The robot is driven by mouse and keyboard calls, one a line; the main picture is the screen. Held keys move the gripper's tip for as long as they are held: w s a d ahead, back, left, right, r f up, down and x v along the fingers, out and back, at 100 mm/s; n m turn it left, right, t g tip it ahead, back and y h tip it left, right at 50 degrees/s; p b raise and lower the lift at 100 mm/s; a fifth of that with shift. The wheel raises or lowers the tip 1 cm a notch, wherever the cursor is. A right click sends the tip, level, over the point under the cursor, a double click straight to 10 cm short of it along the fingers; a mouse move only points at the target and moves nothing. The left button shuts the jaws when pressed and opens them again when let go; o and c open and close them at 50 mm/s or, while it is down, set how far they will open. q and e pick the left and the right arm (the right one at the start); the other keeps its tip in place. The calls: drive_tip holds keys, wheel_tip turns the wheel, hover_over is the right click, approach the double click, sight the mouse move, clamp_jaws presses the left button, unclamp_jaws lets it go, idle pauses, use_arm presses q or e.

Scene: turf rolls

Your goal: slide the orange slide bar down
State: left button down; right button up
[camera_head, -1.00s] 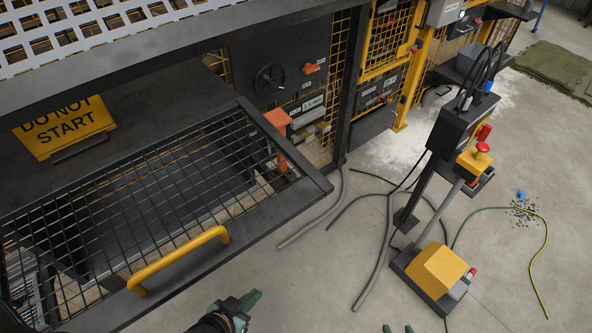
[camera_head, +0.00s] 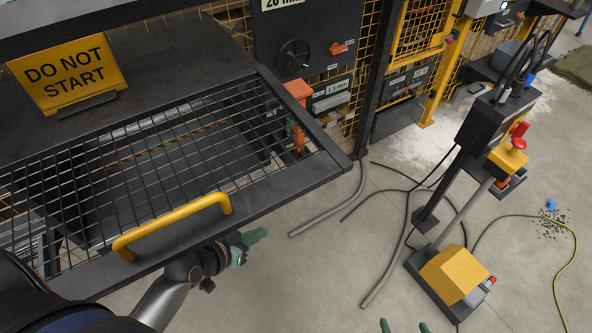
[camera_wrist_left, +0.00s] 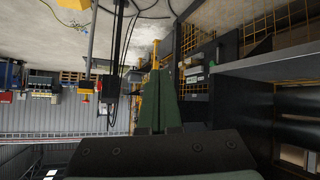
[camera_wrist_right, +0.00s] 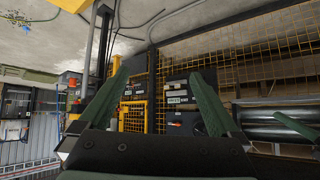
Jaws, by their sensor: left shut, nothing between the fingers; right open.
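The orange slide bar (camera_head: 298,132) stands upright at the right end of the mesh guard, with an orange block (camera_head: 297,92) at its top. The guard's mesh and frame partly hide its lower part. My left gripper (camera_head: 249,238) is below the guard's front edge in the head view, apart from the bar. Its fingers are together and empty, as the left wrist view (camera_wrist_left: 162,95) also shows. My right gripper (camera_head: 404,326) just shows its fingertips at the bottom edge. It is open and empty in the right wrist view (camera_wrist_right: 161,78). The bar is not clear in either wrist view.
The mesh guard's black frame (camera_head: 225,228) and yellow handle (camera_head: 172,224) lie beside my left gripper. A control pedestal (camera_head: 445,278) with a red button (camera_head: 519,143) stands to the right. Grey hoses (camera_head: 335,212) lie on the floor.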

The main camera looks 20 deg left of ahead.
use_arm(q)
drive_tip(key=w+a+r+m+t+h+b, duration=0.1)
drive_tip(key=w+a+r+t+h+b, duration=0.1)
drive_tip(key=w+r+b, duration=0.3)
wheel_tip(320, 180, up, 10)
drive_tip(key=w+m+t+h+b, duration=0.2)
drive_tip(key=m+h+b, duration=0.2)
drive_tip(key=h, duration=0.1)
drive_tip(key=shift+a+r+m+h+b, duration=0.2)
drive_tip(key=shift+a+m+h+b, duration=0.2)
drive_tip(key=shift+a, duration=0.05)
use_arm(e)
wheel_tip(320, 180, down, 10)
drive_tip(key=w+a, duration=0.1)
drive_tip(key=a, duration=0.1)
drive_tip(key=shift+r+n+y, duration=0.15)
drive_tip(key=shift+n+y, duration=0.15)
drive_tip(key=shift+a, duration=0.1)
use_arm(q)
drive_tip(key=w+d+f+p, duration=0.1)
drive_tip(key=w+d+f, duration=0.3)
drive_tip(key=w+d, duration=0.2)
drive_tip(key=shift+w+d+p, duration=0.35)
drive_tip(key=shift+w+d, duration=0.05)
drive_tip(key=shift+w, duration=1)
use_arm(e)
drive_tip(key=shift+w+r, duration=0.1)
drive_tip(key=shift+r, duration=0.5)
